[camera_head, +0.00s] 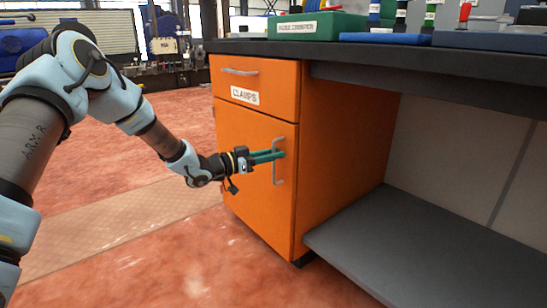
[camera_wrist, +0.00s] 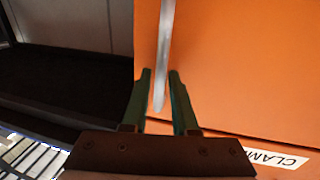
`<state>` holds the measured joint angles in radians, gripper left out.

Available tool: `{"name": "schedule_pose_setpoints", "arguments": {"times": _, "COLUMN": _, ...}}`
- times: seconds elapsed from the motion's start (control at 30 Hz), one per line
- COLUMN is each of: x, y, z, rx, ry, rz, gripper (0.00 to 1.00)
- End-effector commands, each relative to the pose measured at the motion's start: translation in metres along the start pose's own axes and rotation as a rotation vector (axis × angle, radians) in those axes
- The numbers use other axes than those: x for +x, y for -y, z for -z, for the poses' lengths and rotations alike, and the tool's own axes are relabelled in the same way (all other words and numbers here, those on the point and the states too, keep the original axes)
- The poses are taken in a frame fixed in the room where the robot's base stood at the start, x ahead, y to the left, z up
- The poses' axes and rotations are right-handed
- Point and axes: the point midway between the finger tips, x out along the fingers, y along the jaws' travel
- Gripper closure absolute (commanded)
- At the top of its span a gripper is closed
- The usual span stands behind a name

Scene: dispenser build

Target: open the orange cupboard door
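The orange cupboard door (camera_head: 245,175) is below the "CLAMPS" drawer and looks shut, flush with the cabinet front. Its upright metal handle (camera_head: 276,172) is near the door's right edge. My gripper (camera_head: 282,154) reaches in from the left, its green fingers at the upper part of the handle. In the wrist view the handle (camera_wrist: 163,60) runs between the two fingertips (camera_wrist: 159,74), with a narrow gap showing on each side. The fingers look open around it; contact is not clear. The orange door front (camera_wrist: 230,70) fills the wrist view's right side.
The drawer (camera_head: 255,85) above has its own handle. A dark worktop (camera_head: 390,55) holds a green box (camera_head: 315,25) and blue trays. A grey shelf (camera_head: 385,240) lies right of the cabinet. The red floor (camera_head: 180,265) in front of the door is clear apart from my arm.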

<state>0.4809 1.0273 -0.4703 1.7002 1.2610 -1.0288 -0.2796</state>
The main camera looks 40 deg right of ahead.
Motion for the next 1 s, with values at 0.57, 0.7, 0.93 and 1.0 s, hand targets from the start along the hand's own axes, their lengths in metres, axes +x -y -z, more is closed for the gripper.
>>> {"name": "schedule_pose_setpoints", "arguments": {"times": 0.57, "x": 0.0018, "y": 0.0000, "z": 0.0002, "rx": -0.001, "ry": 0.000, "rz": 0.000, "gripper": 1.00}}
{"name": "schedule_pose_setpoints", "arguments": {"times": 0.7, "x": 0.0018, "y": 0.0000, "z": 0.0002, "rx": 0.000, "ry": 0.000, "rz": 0.000, "gripper": 1.00}}
{"name": "schedule_pose_setpoints", "arguments": {"times": 0.93, "x": 0.0018, "y": -0.0001, "z": 0.0002, "rx": 0.000, "ry": 0.000, "rz": 0.000, "gripper": 1.00}}
{"name": "schedule_pose_setpoints", "arguments": {"times": 1.0, "x": 0.0018, "y": -0.0001, "z": 0.0002, "rx": 0.000, "ry": 0.000, "rz": 0.000, "gripper": 1.00}}
